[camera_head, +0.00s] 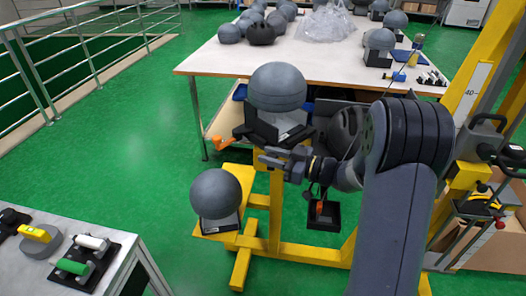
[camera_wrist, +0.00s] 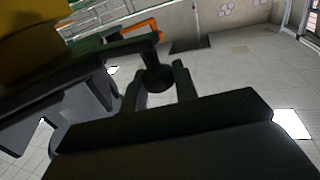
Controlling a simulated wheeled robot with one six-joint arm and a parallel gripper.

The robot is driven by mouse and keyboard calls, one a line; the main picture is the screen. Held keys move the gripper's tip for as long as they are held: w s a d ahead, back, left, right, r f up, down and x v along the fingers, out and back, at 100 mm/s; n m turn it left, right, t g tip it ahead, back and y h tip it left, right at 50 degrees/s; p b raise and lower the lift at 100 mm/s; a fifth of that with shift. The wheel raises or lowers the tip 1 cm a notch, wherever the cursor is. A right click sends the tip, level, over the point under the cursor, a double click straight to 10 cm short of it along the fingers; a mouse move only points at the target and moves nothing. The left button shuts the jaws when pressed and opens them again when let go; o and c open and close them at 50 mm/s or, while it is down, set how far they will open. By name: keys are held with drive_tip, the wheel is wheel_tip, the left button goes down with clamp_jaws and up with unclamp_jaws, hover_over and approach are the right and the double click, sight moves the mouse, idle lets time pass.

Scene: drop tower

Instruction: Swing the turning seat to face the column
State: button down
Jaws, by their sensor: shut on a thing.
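The turning seat (camera_head: 283,133) is a dark block with a pale front, holding a grey ball (camera_head: 277,88) on a yellow post. An orange lever (camera_head: 223,143) sticks out at its left; an orange piece (camera_wrist: 140,29) also shows in the wrist view. My gripper (camera_head: 268,158) is at the seat's front lower edge. In the wrist view its fingers (camera_wrist: 158,88) stand either side of a dark round knob (camera_wrist: 157,76) under a dark bar, shut on it. The yellow column (camera_head: 470,90), with a scale, stands to the right, beyond my arm.
Another grey ball (camera_head: 215,193) sits on a low yellow stand at left. A white table (camera_head: 320,65) with several balls stands behind. A dark ball (camera_head: 345,128) is partly hidden by my arm. A small black tray (camera_head: 323,215) hangs below. Green floor at left is clear.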

drive_tip(key=shift+s+d+n+g+y+p, duration=0.1)
drive_tip(key=shift+d+n+g+y+p, duration=0.4)
drive_tip(key=shift+d+g, duration=0.45)
drive_tip(key=shift+d, duration=0.1)
drive_tip(key=c, duration=1.1)
unclamp_jaws()
drive_tip(key=shift+c, duration=0.2)
drive_tip(key=v, duration=1)
drive_tip(key=shift+s+d, duration=0.15)
drive_tip(key=shift+d, duration=0.2)
drive_tip(key=shift+c, duration=0.3)
